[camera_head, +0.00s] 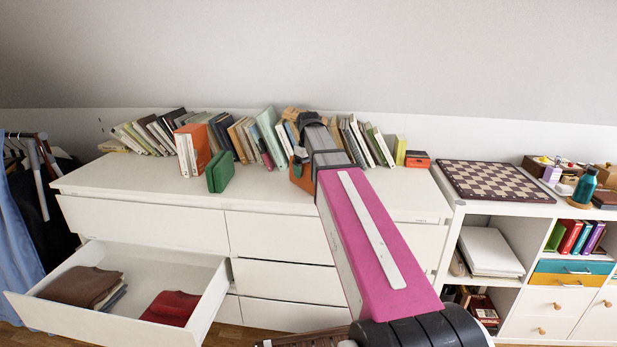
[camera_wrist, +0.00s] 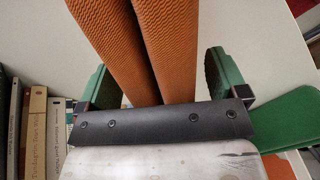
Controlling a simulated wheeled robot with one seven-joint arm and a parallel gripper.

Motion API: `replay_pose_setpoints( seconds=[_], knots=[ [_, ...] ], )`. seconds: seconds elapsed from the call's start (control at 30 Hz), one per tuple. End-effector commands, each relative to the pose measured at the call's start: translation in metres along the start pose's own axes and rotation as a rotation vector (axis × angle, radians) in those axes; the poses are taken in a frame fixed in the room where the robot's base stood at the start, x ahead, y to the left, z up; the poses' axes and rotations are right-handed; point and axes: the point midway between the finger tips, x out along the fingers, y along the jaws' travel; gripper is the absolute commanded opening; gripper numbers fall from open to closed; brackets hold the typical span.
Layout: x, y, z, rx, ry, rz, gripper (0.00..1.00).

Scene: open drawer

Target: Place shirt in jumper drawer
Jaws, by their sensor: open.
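The open drawer (camera_head: 197,312) at the lower left holds a folded brown garment (camera_head: 80,286) and a folded red garment (camera_head: 171,307). My gripper (camera_wrist: 165,80) is open over the dresser top, its green fingers apart. An orange, rough-textured thing (camera_wrist: 165,45) with two long ridges lies between them in the wrist view. I cannot tell whether it is the shirt or whether the fingers touch it. Orange also shows below the end of my pink arm in the head view, where my arm hides much of the gripper. No other separate shirt can be made out.
A row of books (camera_head: 243,135) stands along the back of the dresser (camera_head: 130,180). A green thing (camera_head: 220,172) stands in front of them. The dresser's left front top is bare. A chessboard (camera_head: 494,181) lies on the shelf unit at right. Clothes hang at far left.

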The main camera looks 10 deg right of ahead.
Motion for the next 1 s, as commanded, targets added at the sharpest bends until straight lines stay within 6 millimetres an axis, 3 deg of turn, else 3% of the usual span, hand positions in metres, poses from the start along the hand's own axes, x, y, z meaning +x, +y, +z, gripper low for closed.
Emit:
replay_pose_setpoints(
  seconds=[0.27, 0.43, 0.5, 0.8, 1.0],
  knots=[
    [0.004, 0.0, 0.0, 0.0, 0.0, 0.0, 0.88],
    [0.004, 0.0, 0.0, 0.0, 0.0, 0.0, 0.34],
    [0.004, 0.0, 0.0, 0.0, 0.0, 0.0, 0.3],
    [0.002, 0.0, 0.0, 0.0, 0.0, 0.0, 0.3],
    [-0.011, 0.0, -0.001, 0.0, 0.001, 0.0, 0.3]
  ],
)
